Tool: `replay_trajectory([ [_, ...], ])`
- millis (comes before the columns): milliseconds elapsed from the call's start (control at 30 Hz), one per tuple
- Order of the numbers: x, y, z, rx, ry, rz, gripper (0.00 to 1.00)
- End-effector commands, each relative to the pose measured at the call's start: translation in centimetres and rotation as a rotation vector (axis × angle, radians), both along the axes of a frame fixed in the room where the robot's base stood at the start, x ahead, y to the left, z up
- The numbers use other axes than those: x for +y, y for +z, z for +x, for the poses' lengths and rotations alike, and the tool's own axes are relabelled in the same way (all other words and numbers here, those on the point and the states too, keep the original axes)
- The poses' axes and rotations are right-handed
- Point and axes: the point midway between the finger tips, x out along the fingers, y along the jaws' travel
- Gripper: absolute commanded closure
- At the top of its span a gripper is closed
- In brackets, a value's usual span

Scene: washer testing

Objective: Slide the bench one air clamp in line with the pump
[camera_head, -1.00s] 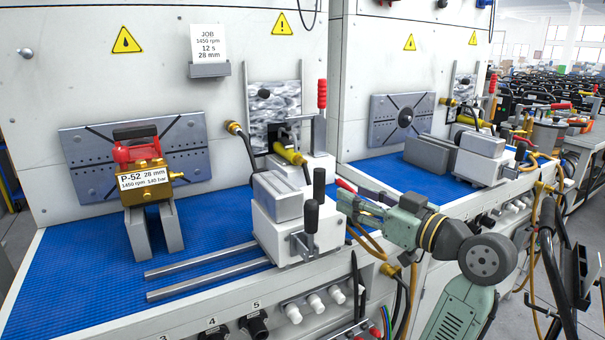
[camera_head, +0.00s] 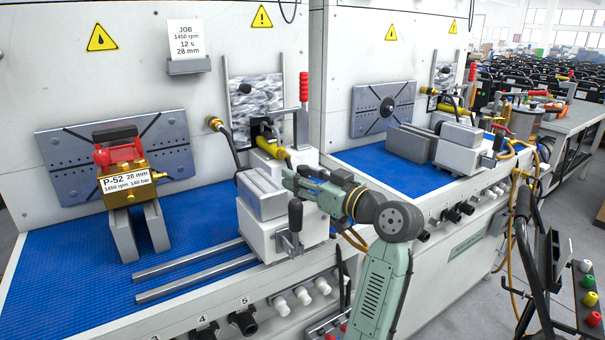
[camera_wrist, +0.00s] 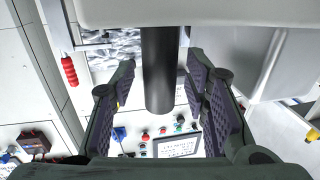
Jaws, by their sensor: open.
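The bench one air clamp (camera_head: 262,198) is a grey and white block at the right end of two metal rails (camera_head: 195,270). It stands to the right of the pump (camera_head: 126,185), a brass body with a red top and a P-52 label, held upright on two grey blocks. A black lever (camera_head: 295,215) shows at the clamp's front. My gripper (camera_head: 291,182) is at the clamp's upper right side. In the wrist view my gripper (camera_wrist: 160,68) is open, with a black upright handle (camera_wrist: 158,75) between its pads. Contact cannot be told.
The blue mat (camera_head: 60,265) is clear around the rails left of the clamp. A yellow-handled hose fitting (camera_head: 270,148) and a red-handled lever (camera_head: 304,88) stand behind the clamp. A second bench with a similar clamp (camera_head: 460,145) lies to the right.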

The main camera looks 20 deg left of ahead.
Motion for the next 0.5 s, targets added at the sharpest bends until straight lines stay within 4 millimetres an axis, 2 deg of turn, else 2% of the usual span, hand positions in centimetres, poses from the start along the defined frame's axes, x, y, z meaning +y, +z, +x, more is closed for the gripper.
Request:
replay_trajectory([
  [233,0.04,-0.03,0.03,0.000,0.000,0.000,0.59],
  [500,0.01,-0.02,0.02,0.000,-0.001,0.000,0.77],
])
